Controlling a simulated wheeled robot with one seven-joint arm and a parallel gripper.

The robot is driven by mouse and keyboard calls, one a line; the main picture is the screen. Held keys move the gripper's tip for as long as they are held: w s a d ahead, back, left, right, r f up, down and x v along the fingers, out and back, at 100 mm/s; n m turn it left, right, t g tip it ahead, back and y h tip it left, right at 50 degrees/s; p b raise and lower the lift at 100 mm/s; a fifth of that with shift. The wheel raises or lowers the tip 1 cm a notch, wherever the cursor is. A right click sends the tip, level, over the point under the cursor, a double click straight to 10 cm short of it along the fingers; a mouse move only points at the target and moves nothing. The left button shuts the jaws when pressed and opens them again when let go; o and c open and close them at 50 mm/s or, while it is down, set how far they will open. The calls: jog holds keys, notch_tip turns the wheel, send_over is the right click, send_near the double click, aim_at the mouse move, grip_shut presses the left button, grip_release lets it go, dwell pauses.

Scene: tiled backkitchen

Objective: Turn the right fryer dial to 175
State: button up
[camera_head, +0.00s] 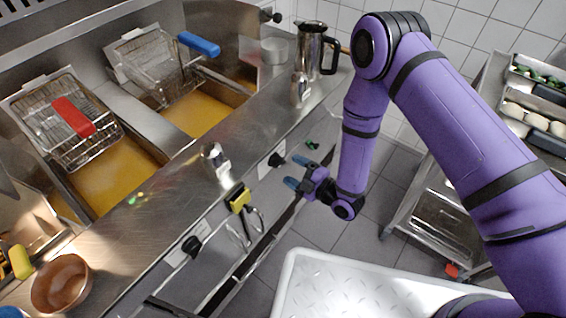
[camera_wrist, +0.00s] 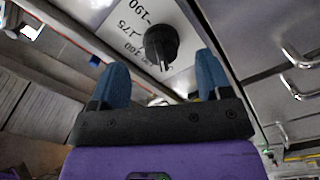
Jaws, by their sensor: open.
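The right fryer dial (camera_head: 277,160) is a black knob on a white plate on the fryer's front panel. In the wrist view the dial (camera_wrist: 161,45) shows close up, with 190, 175 and 160 printed along its left side. Its ridge points toward the bottom of that picture, away from the 175 mark; the exact setting is unclear. My gripper (camera_head: 296,171) has blue fingertips and is open in front of the dial. In the wrist view the dial lies just beyond and between the fingers of my gripper (camera_wrist: 162,76), apart from them.
The left dial (camera_head: 191,246) sits lower on the same panel. Between them, a yellow-handled tool (camera_head: 239,200) hangs from the front. Baskets with red (camera_head: 74,117) and blue (camera_head: 199,44) handles rest over oil. A white platform (camera_head: 350,288) lies below; a trolley (camera_head: 440,215) stands right.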

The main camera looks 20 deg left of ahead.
aim_at(284, 164)
jog(key=shift+x, duration=2.4)
jog(key=c, duration=0.9)
